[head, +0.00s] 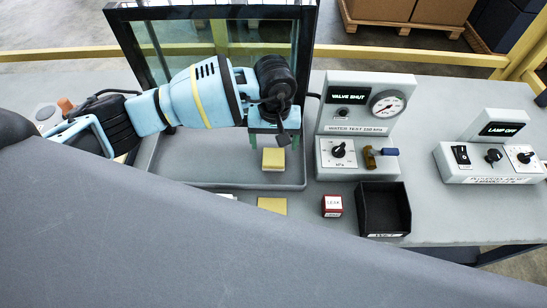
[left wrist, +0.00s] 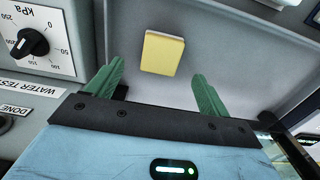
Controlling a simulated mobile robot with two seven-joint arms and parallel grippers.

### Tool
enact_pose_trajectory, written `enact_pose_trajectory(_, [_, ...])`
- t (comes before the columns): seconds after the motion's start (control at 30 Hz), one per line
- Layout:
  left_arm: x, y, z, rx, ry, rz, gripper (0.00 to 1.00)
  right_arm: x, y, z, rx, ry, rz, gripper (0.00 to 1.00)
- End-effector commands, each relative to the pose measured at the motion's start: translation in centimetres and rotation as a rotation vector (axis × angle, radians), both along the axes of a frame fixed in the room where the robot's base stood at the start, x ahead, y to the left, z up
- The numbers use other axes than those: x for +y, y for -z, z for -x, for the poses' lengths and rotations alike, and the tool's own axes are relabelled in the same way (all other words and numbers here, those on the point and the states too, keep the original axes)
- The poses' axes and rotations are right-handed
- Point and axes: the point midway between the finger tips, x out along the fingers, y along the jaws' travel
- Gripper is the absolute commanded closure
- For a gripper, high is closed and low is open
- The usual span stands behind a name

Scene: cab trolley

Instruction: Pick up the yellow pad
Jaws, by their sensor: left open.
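A yellow pad (head: 273,159) lies in the grey tray (head: 215,187) in front of the glass-framed panel. My left gripper (head: 274,142), with green fingers, is above and just behind it, pointing down. In the left wrist view the yellow pad (left wrist: 163,53) lies beyond and between the two spread fingertips (left wrist: 158,70), with a gap on each side. The left gripper is open and empty. A second flat yellow piece (head: 272,205) lies on the table in front of the tray. My right gripper is not in view.
Right of the tray stands the water test unit (head: 360,115) with gauge, knob and valve. A red box (head: 332,205) and black bin (head: 385,228) sit in front of it. A lamp switch unit (head: 490,165) is farther right. The table between the two units is clear.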

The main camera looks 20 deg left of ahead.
Motion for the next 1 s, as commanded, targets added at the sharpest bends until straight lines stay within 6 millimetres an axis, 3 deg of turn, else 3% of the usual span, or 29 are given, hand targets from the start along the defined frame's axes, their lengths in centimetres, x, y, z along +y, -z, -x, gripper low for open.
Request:
enact_pose_trajectory(0.4, [0.1,4.5,0.2,0.0,-0.002,0.002,0.2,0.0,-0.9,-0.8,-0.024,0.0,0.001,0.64])
enact_pose_trajectory(0.7, [0.1,5.1,0.2,-0.001,0.0,0.002,0.2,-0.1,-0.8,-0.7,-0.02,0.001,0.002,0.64])
enact_pose_trajectory(1.0, [0.1,5.1,0.2,-0.001,0.0,0.002,0.57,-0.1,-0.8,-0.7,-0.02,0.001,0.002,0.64])
